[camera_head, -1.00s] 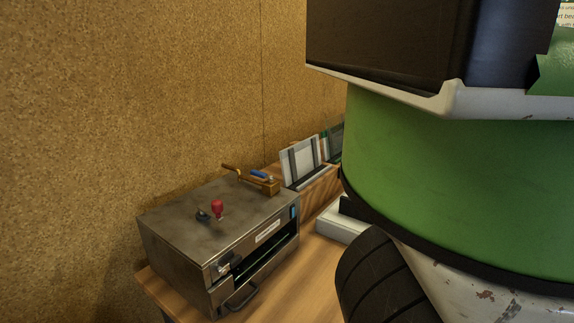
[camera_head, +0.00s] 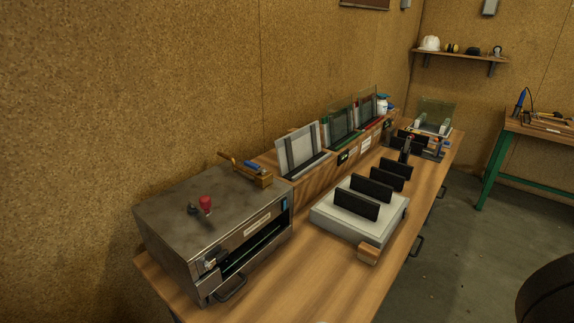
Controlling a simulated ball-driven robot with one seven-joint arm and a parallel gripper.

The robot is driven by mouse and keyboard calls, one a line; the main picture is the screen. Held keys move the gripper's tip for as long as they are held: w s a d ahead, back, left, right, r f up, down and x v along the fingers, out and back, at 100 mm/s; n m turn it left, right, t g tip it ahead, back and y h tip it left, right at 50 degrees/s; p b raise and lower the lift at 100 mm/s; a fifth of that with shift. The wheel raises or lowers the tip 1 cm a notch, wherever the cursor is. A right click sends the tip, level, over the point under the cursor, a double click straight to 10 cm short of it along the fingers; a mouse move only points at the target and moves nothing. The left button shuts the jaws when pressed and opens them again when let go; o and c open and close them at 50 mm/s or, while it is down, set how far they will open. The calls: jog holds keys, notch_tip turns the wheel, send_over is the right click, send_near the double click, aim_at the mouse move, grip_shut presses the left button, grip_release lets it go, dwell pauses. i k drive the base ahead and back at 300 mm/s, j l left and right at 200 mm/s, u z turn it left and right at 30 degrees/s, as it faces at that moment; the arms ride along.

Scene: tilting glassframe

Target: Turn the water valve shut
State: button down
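A brass fitting (camera_head: 264,181) with a blue lever (camera_head: 254,167) sits on the back right corner of a metal box's top; it looks like the water valve. A brass pipe (camera_head: 230,157) runs from it to the left. The lever seems to lie roughly along the pipe, but it is too small to be sure. My gripper is not in view, and nothing touches the valve.
The metal box (camera_head: 160,232) stands on the left of a long wooden bench (camera_head: 322,283). A pale block with dark upright plates (camera_head: 369,233) and racks of framed panels (camera_head: 301,150) fill the bench behind. A green-legged table (camera_head: 490,165) stands right. Grey floor (camera_head: 458,262) is open between.

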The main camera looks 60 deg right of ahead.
aim_at(252, 165)
jog(key=k+z, duration=0.15)
jog(key=z, duration=0.25)
jog(key=i+l+z, duration=0.1)
jog(key=z, duration=0.15)
jog(key=i+z, duration=0.25)
jog(key=i, duration=0.6)
